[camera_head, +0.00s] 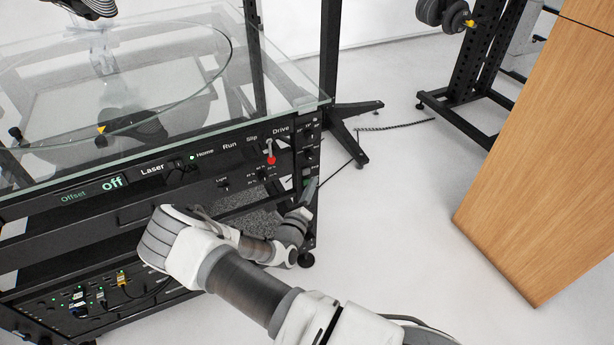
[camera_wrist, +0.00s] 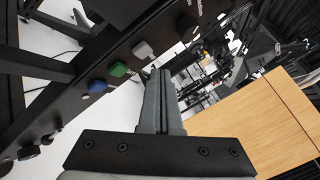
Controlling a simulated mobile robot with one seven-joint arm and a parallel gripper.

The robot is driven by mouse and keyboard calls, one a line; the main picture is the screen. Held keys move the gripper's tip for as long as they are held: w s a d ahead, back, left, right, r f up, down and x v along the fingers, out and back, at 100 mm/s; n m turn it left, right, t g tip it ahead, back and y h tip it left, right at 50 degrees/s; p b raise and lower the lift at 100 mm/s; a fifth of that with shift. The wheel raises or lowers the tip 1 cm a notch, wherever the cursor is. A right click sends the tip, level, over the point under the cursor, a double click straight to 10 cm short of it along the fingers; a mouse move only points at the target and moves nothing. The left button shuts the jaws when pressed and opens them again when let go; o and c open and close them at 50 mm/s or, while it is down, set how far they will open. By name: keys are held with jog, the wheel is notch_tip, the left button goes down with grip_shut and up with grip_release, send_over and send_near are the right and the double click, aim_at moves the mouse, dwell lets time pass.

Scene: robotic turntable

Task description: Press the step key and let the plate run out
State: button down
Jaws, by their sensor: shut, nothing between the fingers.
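The turntable's round glass plate (camera_head: 130,85) lies level at the upper left in the head view. A row of keys runs along a black post at its right front corner. In the wrist view these are a blue key (camera_wrist: 97,86), a green key (camera_wrist: 118,69), a pale grey key (camera_wrist: 143,50) and a black key (camera_wrist: 185,25). I cannot read which is the step key. My gripper (camera_wrist: 160,72) is shut and empty, its tips beside the pale grey key; I cannot tell whether they touch. In the head view my gripper (camera_head: 308,195) is at the post, partly hidden.
The front panel (camera_head: 80,235) shows a green "Off" display (camera_head: 112,183) and a lever with a red knob (camera_head: 271,160). A wooden cabinet (camera_head: 540,150) stands at the right, also in the wrist view (camera_wrist: 260,125). The white floor between is mostly clear, with a cable.

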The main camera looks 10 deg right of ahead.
jog(key=shift+w+a, duration=0.15)
jog(key=shift+w, duration=0.4)
jog(key=shift+w, duration=0.2)
dwell(1.6)
jog(key=shift+w+a, duration=0.1)
jog(key=shift+w, duration=0.1)
jog(key=shift+w+a, duration=0.1)
jog(key=shift+w, duration=0.35)
dwell(0.8)
jog(key=shift+r, duration=0.1)
jog(key=shift+s+d+p, duration=0.2)
jog(key=shift+s+p, duration=0.25)
jog(key=shift+s, duration=0.4)
jog(key=shift+s+d+p, duration=0.2)
jog(key=shift+s+p, duration=0.25)
jog(key=shift+s, duration=0.35)
jog(key=shift+s+d+p, duration=0.25)
jog(key=shift+s+p, duration=0.15)
jog(key=shift+s, duration=0.45)
jog(key=shift+s+d+p, duration=0.2)
jog(key=shift+s+p, duration=0.25)
jog(key=shift+s, duration=0.35)
